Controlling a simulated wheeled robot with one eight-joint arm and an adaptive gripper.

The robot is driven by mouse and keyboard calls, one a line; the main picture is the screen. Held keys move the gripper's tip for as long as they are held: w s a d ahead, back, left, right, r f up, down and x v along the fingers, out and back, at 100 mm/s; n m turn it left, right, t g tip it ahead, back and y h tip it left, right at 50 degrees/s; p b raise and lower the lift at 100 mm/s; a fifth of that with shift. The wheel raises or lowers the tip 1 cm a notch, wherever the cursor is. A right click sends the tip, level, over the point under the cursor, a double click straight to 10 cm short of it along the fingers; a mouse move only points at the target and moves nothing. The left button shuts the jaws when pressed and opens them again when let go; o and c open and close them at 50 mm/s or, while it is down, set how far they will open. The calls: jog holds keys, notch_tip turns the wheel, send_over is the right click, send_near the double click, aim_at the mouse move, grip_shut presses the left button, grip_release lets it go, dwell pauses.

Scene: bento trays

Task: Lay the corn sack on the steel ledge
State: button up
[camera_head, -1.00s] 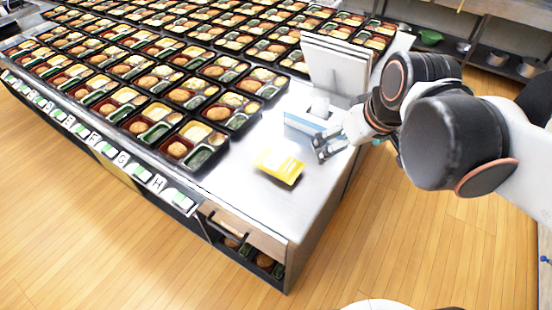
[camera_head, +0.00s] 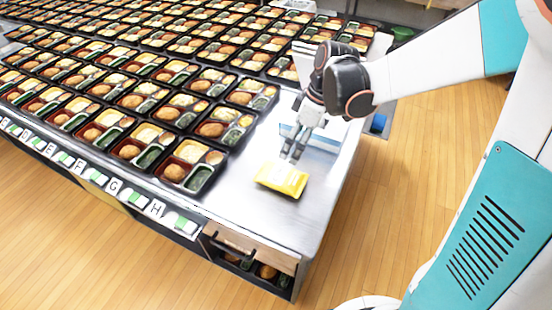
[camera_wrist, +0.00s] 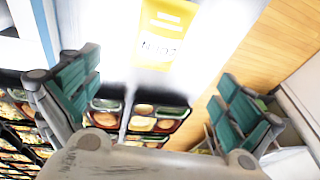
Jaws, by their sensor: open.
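The corn sack, a yellow packet (camera_head: 281,178), lies flat on the bare steel ledge (camera_head: 250,215) near the front right corner of the counter. My gripper (camera_head: 292,158) is open just behind the sack, its fingers pointing down; the head view does not clearly show whether they touch it. In the wrist view the sack (camera_wrist: 166,32) lies ahead of and between the two spread teal-padded fingers, and nothing is between the pads. Part of the printing on the sack shows there.
Rows of filled bento trays (camera_head: 140,143) cover the counter left of the sack. A blue and white box (camera_head: 318,136) stands behind my gripper. A drawer handle (camera_head: 232,245) is on the counter's front. Bare steel surrounds the sack in front and to the right.

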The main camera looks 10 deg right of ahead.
aim_at(282, 172)
jog(key=b+x, duration=0.2)
jog(key=x, duration=0.6)
jog(key=shift+a+f+b, duration=0.1)
jog(key=shift+f+b, duration=0.2)
jog(key=shift+b, duration=0.1)
jog(key=b+x, duration=0.2)
jog(key=x, duration=0.2)
jog(key=shift+w+a+f, duration=0.1)
jog(key=shift+a+f, duration=0.1)
jog(key=shift+f, duration=0.2)
jog(key=shift+r, duration=0.1)
jog(key=c, duration=1.6)
